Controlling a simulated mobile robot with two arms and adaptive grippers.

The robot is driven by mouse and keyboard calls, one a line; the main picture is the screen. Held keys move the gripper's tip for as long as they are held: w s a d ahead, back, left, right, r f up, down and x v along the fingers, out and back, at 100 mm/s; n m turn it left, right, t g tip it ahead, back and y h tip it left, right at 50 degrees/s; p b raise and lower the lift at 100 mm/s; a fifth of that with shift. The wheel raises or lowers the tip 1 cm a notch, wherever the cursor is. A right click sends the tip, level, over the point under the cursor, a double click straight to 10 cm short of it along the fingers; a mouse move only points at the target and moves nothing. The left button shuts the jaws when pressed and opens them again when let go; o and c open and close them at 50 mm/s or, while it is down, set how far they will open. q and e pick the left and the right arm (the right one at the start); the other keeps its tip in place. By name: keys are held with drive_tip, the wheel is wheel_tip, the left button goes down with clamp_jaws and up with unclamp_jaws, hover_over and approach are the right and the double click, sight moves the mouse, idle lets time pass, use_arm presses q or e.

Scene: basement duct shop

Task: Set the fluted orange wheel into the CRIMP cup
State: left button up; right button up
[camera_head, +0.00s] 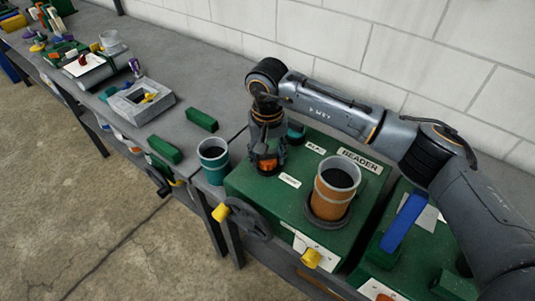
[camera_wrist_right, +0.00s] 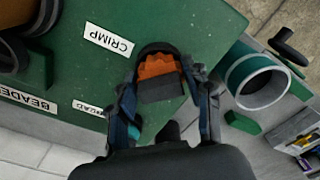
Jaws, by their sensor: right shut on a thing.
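My right gripper (camera_head: 267,161) points down over the green machine top. It is shut on the fluted orange wheel (camera_head: 267,166), which also shows between the fingers in the right wrist view (camera_wrist_right: 160,66). The dark rim of the cup (camera_wrist_right: 157,47) by the CRIMP label (camera_wrist_right: 108,39) curves around the wheel's far side in that view. The CRIMP label (camera_head: 290,181) lies just right of the wheel in the head view. I cannot tell how deep the wheel sits, or whether it touches the cup. My left gripper is out of view.
An orange duct piece (camera_head: 331,205) stands on the green machine (camera_head: 250,190). A teal part (camera_head: 296,131) is close behind the gripper. A teal duct piece (camera_head: 213,162) stands left of the machine. Green blocks (camera_head: 202,119) lie further left.

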drive_tip(key=o, duration=1.2)
drive_tip(key=shift+r+p, duration=0.15)
drive_tip(key=shift+p, duration=0.15)
drive_tip(key=shift+r, duration=0.2)
wheel_tip(320, 180, up, 11)
drive_tip(key=b, duration=0.5)
drive_tip(key=shift+f, duration=0.1)
drive_tip(key=shift+r, duration=0.4)
drive_tip(key=shift+f, duration=0.1)
